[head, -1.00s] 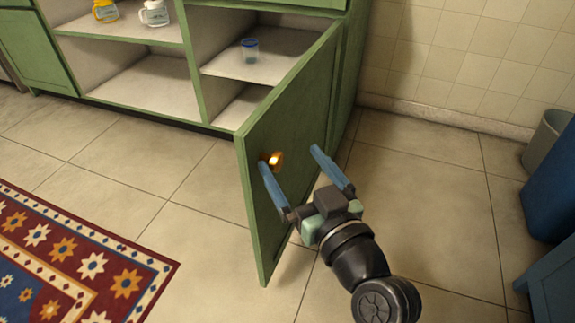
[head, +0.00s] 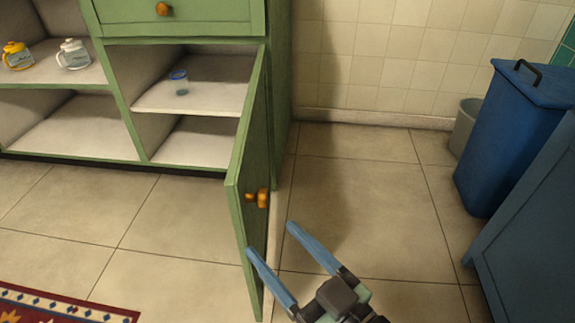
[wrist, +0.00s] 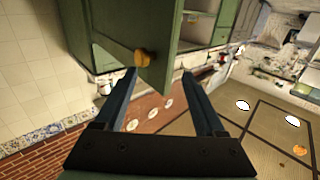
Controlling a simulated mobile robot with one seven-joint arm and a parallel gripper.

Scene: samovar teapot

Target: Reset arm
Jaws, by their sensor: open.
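My gripper (head: 270,240) is open and empty, its two blue fingers spread apart, low in the head view. It is just right of the lower part of the open green cabinet door (head: 247,200). The door has an orange knob (head: 262,197), which lies a little above the fingertips in the picture. In the wrist view the door (wrist: 158,65) and its knob (wrist: 142,58) show beyond the fingers (wrist: 160,75). Whether a finger touches the door cannot be told for sure.
The green cabinet (head: 118,85) holds a blue-lidded jar (head: 180,84), a yellow jar (head: 17,55) and a white jar (head: 73,54). A blue bin (head: 515,130) and a grey bin (head: 465,125) stand at the right. The patterned rug (head: 60,308) is lower left.

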